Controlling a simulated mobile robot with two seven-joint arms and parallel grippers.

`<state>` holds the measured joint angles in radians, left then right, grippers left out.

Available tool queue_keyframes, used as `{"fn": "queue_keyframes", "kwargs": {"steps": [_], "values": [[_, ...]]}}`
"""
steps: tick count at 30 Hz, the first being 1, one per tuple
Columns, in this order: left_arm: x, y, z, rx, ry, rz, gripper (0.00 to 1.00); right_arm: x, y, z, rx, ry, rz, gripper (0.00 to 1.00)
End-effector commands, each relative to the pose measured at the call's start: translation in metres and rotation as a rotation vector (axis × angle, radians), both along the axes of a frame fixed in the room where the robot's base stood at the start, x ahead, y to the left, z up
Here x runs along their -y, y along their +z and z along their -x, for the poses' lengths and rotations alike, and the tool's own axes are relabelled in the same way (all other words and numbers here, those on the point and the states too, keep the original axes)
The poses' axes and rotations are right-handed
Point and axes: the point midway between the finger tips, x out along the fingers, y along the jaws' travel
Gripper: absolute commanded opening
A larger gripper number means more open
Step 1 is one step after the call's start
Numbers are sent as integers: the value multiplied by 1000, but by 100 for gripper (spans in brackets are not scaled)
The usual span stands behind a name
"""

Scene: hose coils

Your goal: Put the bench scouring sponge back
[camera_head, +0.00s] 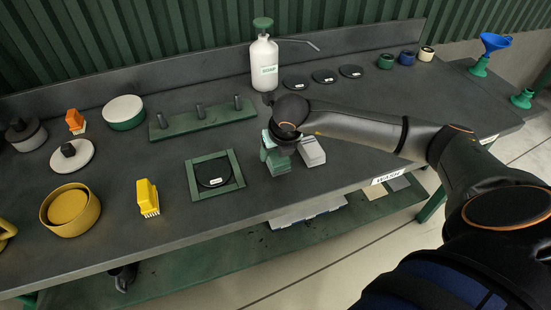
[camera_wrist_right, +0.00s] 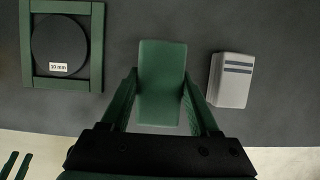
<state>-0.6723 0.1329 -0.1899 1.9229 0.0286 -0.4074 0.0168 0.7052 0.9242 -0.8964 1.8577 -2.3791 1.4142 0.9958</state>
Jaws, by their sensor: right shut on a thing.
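A green block (camera_wrist_right: 161,85), which looks like the scouring sponge, is between the two green fingers of my right gripper (camera_wrist_right: 160,98). The fingers touch its sides. In the head view my right gripper (camera_head: 278,158) is over the front middle of the bench, and the green block (camera_head: 274,164) shows partly below the wrist. I cannot tell whether the block touches the bench top. A dark shape (camera_head: 123,278) under the front edge at lower left may be my left gripper; its jaws cannot be made out.
A pale grey block (camera_head: 312,151) stands close to the right of the held block. A green square frame (camera_head: 192,183) around a black disc lies to the left. A green pegged rack (camera_head: 177,127), a soap bottle (camera_head: 264,68) and a yellow brush (camera_head: 147,197) are also on the bench.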

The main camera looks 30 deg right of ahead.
Motion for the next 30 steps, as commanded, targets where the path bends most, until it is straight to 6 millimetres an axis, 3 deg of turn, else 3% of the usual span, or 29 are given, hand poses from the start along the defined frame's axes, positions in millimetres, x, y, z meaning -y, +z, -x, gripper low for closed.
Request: {"fn": "queue_keyframes", "kwargs": {"steps": [6, 17, 18, 25, 30], "values": [[0, -1, 0, -1, -1, 0, 50, 0, -30, 0, -1, 0, 1, 17], [1, -7, 1, -5, -2, 2, 50, 0, -35, 0, 0, -1, 0, 17], [2, -6, 1, -7, -4, 2, 50, 0, -34, 0, 0, -1, 0, 64], [5, -3, 0, -3, -7, 6, 50, 0, -33, 0, -1, -1, -1, 90], [5, -2, 0, -1, -7, 7, 50, 0, -33, 0, -1, -1, -1, 92]]}}
